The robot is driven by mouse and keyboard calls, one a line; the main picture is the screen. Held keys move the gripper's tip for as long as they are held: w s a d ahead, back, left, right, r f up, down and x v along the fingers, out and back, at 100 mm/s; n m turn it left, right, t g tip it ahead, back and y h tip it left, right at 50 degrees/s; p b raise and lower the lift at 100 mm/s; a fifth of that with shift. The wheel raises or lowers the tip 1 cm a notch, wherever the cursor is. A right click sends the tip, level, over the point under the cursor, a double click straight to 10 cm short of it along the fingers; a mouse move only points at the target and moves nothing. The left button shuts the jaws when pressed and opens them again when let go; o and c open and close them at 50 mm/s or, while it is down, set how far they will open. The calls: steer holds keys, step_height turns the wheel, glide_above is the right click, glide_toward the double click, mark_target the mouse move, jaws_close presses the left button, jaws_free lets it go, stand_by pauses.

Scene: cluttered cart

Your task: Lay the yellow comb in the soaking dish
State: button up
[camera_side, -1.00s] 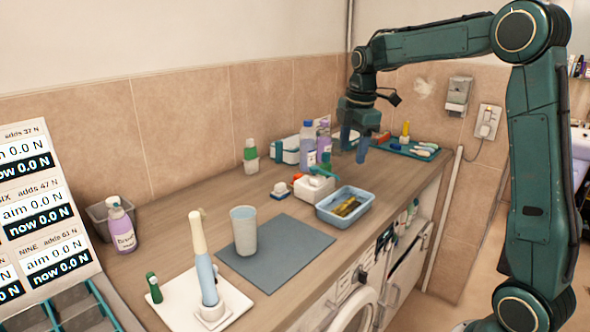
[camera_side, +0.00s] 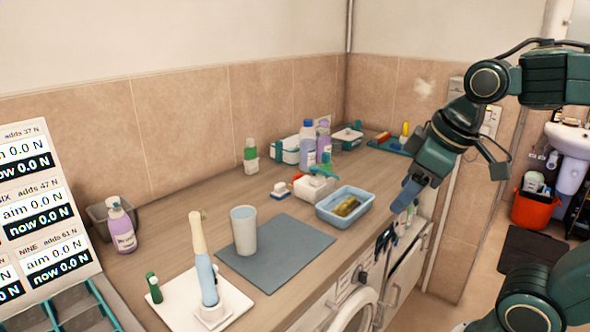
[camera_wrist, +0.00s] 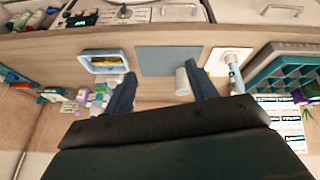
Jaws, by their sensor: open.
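The light blue soaking dish (camera_side: 325,213) stands on the counter, right of the grey mat. A long yellow piece (camera_side: 348,206), seemingly the yellow comb, lies inside it, low against the bottom; its teeth are too small to make out. In the wrist view the dish (camera_wrist: 84,67) shows left of the mat with the yellow piece (camera_wrist: 107,60) in it. My gripper (camera_side: 405,197) is raised at the counter's front edge, to the right of the dish and apart from it. In the wrist view my gripper (camera_wrist: 160,70) has its fingers wide apart with nothing between them.
A cup (camera_side: 244,231) stands on the grey mat (camera_side: 290,262). A toothbrush (camera_side: 204,260) stands upright on a white tray (camera_side: 175,305) at front left. Bottles (camera_side: 308,145) and boxes crowd behind the dish. A teal tray (camera_side: 385,146) sits at the back corner.

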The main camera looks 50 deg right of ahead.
steer(key=s, duration=0.1)
steer(key=s+a+f+m, duration=0.1)
steer(key=s+f+m, duration=0.1)
steer(key=s, duration=0.1)
steer(key=shift+a+f+t, duration=0.15)
steer(key=shift+a+t, duration=0.1)
steer(key=shift+t, duration=0.05)
